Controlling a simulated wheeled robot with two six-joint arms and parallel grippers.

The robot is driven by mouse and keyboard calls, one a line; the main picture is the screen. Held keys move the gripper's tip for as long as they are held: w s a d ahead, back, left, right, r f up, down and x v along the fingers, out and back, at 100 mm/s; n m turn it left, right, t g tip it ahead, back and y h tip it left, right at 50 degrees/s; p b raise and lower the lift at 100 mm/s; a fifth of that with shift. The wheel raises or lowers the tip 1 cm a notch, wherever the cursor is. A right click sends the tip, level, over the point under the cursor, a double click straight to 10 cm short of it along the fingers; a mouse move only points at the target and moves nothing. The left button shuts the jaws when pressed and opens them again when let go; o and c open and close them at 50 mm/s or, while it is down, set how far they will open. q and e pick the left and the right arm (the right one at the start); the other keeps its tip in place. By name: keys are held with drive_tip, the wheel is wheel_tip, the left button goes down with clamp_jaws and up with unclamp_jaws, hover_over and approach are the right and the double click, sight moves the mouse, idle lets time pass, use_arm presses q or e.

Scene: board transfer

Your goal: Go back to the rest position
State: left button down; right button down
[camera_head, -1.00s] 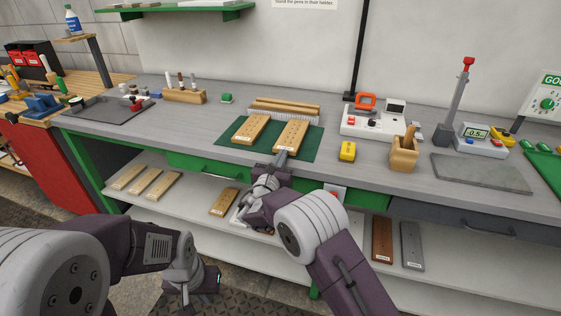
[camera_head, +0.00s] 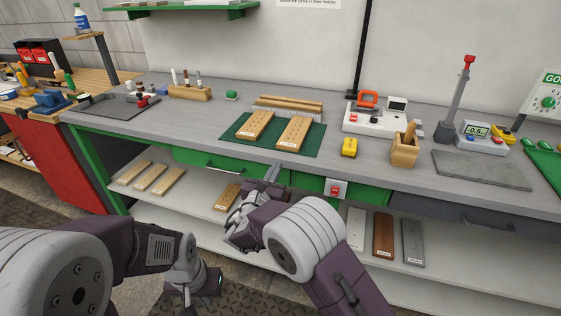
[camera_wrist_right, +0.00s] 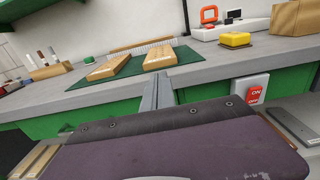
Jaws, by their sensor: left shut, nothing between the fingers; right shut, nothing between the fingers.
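My right gripper (camera_head: 273,171) is shut and empty, in front of the bench's front edge and below the green mat (camera_head: 238,132). In the right wrist view its closed fingers (camera_wrist_right: 158,92) point at the bench edge. Two wooden boards lie side by side on the mat, a left board (camera_head: 256,125) and a right board (camera_head: 294,132); the gripper is apart from both. My left arm is folded low at the left, its gripper (camera_head: 188,300) pointing down near the floor; its fingertips are small and hard to make out.
The shelf under the bench holds several boards, among them a brown one (camera_head: 383,236) and a grey one (camera_head: 413,242). A red switch (camera_head: 336,189) sits on the bench front. A yellow box (camera_head: 349,147) and a wooden pen holder (camera_head: 405,150) stand right of the mat.

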drive_tip(key=v, duration=0.4)
drive_tip(key=shift+s+a+r, duration=0.1)
drive_tip(key=shift+s, duration=0.3)
